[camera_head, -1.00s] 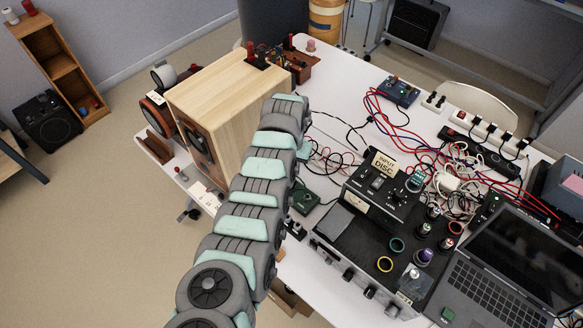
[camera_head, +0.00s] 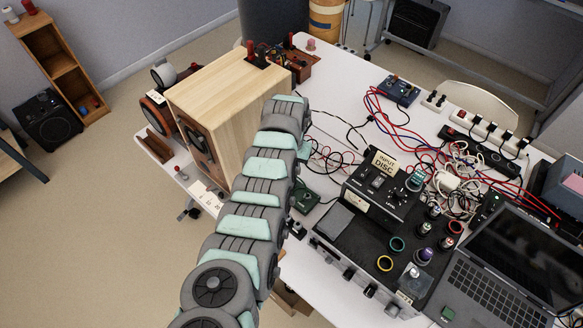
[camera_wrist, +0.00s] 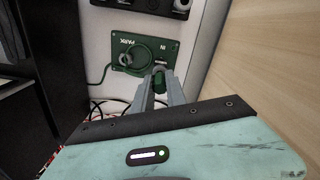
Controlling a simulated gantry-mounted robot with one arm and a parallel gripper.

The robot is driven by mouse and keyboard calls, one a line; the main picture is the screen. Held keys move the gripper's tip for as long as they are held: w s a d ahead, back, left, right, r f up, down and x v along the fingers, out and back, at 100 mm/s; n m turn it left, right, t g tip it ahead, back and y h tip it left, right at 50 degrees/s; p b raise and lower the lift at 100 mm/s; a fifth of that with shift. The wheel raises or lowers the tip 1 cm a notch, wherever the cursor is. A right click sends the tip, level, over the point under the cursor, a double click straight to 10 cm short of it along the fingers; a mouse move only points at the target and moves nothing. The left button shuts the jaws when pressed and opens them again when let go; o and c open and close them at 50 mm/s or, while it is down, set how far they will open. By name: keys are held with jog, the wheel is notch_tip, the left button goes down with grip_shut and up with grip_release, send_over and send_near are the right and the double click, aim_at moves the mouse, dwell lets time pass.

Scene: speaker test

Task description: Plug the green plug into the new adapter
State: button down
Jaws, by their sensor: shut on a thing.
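My gripper (camera_wrist: 158,92) is shut on a small green plug (camera_wrist: 160,80) in the wrist view. The fingers hide most of the plug. A dark green plate with white lettering, which reads like PARK and IN, is the likely adapter (camera_wrist: 165,48). The plug is at the plate's lower edge, below the IN lettering; I cannot tell whether it touches. A round dark fitting with a green cord (camera_wrist: 102,76) is on the plate's PARK side. A green box (camera_head: 304,201) beside my arm in the head view may be this adapter. My gripper is hidden behind my arm there.
A wooden speaker (camera_head: 218,105) stands left of my arm; its side panel (camera_wrist: 270,60) is close on the right in the wrist view. A black amplifier (camera_head: 350,238), a laptop (camera_head: 490,285) and tangled cables crowd the table's right side. White tabletop (camera_head: 335,75) is clear behind.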

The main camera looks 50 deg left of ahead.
jog(key=shift+f+b, duration=0.3)
jog(key=shift+f, duration=0.25)
jog(key=c, duration=1.3)
grip_release()
jog(key=shift+r, duration=0.15)
jog(key=shift+r+p, duration=2.85)
jog(key=shift+r, duration=0.8)
